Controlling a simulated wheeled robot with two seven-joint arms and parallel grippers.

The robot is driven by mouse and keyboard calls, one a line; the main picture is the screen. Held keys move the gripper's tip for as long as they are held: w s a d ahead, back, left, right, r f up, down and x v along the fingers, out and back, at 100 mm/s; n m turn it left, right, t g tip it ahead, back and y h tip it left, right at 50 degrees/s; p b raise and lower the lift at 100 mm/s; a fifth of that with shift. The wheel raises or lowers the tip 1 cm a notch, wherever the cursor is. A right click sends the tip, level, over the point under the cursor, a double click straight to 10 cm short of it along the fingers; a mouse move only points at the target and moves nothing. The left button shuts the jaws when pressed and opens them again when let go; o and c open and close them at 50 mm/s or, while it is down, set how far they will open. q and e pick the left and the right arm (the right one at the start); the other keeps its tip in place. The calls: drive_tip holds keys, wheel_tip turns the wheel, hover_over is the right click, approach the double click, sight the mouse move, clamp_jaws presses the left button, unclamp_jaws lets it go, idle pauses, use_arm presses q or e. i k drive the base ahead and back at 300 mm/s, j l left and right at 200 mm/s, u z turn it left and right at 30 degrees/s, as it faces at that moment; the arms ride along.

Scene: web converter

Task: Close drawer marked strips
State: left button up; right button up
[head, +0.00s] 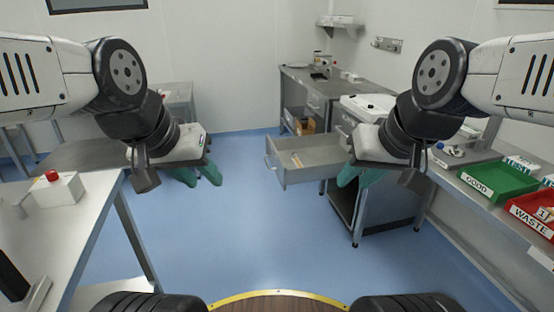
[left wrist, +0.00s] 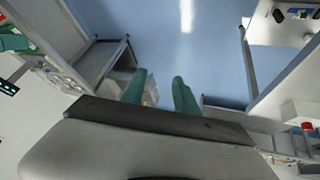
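A grey drawer (head: 312,174) stands pulled out from the metal cabinet under the back-right bench in the head view. A small light item lies inside it, and a handle shows at its left end. I cannot read a "strips" label on it. My right gripper (head: 354,194) is open and empty, with green fingers. In the picture it overlaps the drawer's right part and hides where it meets the cabinet; I cannot tell whether they touch. My left gripper (head: 198,176) is open and empty over the floor, left of the drawer. Its parted fingers also show in the left wrist view (left wrist: 159,92).
A table (head: 92,222) with a red-button box (head: 54,188) stands at the left. A right-hand bench holds a green GOOD tray (head: 497,180) and a red WASTE tray (head: 536,212). Blue floor (head: 240,235) is clear between them.

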sight(322, 156)
drive_tip(key=i+j+u, duration=0.1)
drive_tip(key=i, duration=0.45)
drive_tip(key=i+l+u, duration=0.15)
drive_tip(key=i+l, duration=0.15)
drive_tip(key=i, duration=0.35)
drive_tip(key=i+l+u, duration=0.1)
drive_tip(key=i+l, duration=0.3)
drive_tip(key=i, duration=0.25)
drive_tip(key=i+l+u, duration=0.15)
drive_tip(key=i+l, duration=0.25)
drive_tip(key=i, duration=0.2)
